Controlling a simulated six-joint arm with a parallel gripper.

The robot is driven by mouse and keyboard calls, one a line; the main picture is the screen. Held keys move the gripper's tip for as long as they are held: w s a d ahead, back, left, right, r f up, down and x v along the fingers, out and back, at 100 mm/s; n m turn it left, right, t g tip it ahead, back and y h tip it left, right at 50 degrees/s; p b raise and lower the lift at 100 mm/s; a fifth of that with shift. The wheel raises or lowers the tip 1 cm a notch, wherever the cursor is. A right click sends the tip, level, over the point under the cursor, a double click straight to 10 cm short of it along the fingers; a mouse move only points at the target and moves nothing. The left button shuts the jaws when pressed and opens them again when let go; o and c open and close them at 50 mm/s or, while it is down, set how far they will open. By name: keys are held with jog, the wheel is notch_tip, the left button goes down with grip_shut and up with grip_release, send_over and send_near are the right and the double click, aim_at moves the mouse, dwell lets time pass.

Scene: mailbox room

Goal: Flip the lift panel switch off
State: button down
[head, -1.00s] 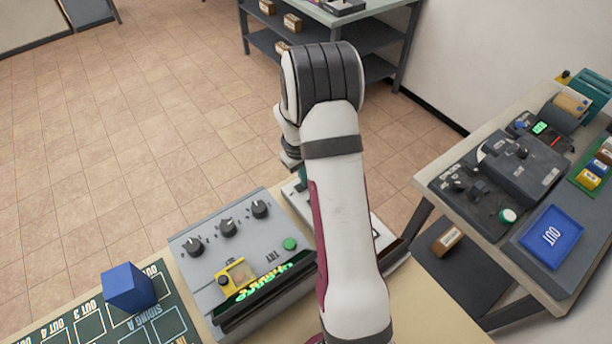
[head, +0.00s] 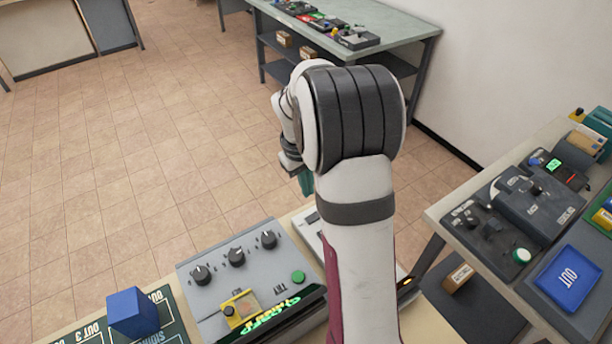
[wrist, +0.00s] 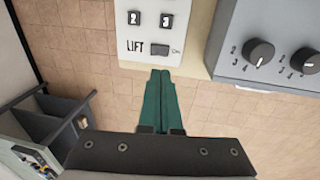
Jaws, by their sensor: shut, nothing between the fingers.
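The lift panel (wrist: 146,30) is a white plate at the top of the wrist view, with buttons marked 2 and 3 and the word LIFT. Its small dark switch (wrist: 160,49) sits beside that word, with a small label at its right that seems to read ON. My gripper (wrist: 160,73) has green fingers pressed together, with tips just below the switch in the picture; I cannot tell whether they touch the panel. In the head view the green fingers (head: 305,183) show partly beside my arm. The lift panel (head: 308,228) is mostly hidden there behind my arm.
A grey control box (head: 245,275) with several knobs and a green button stands left of the lift panel. A blue cube (head: 132,312) sits on a dark board further left. A side table with a blue OUT tray (head: 568,278) is at right. Open floor lies beyond.

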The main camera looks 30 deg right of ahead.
jog(key=shift+a+r, duration=0.2)
jog(key=shift+r, duration=1.7)
jog(key=d+f, duration=0.1)
jog(key=f, duration=0.3)
jog(key=d+f, duration=0.1)
jog(key=f, duration=0.8)
jog(key=shift+w+d+f, duration=0.2)
jog(key=shift+d, duration=0.2)
jog(key=shift+f, duration=0.15)
jog(key=shift+d+f, duration=0.2)
jog(key=shift+f, duration=0.25)
jog(key=shift+a, duration=0.15)
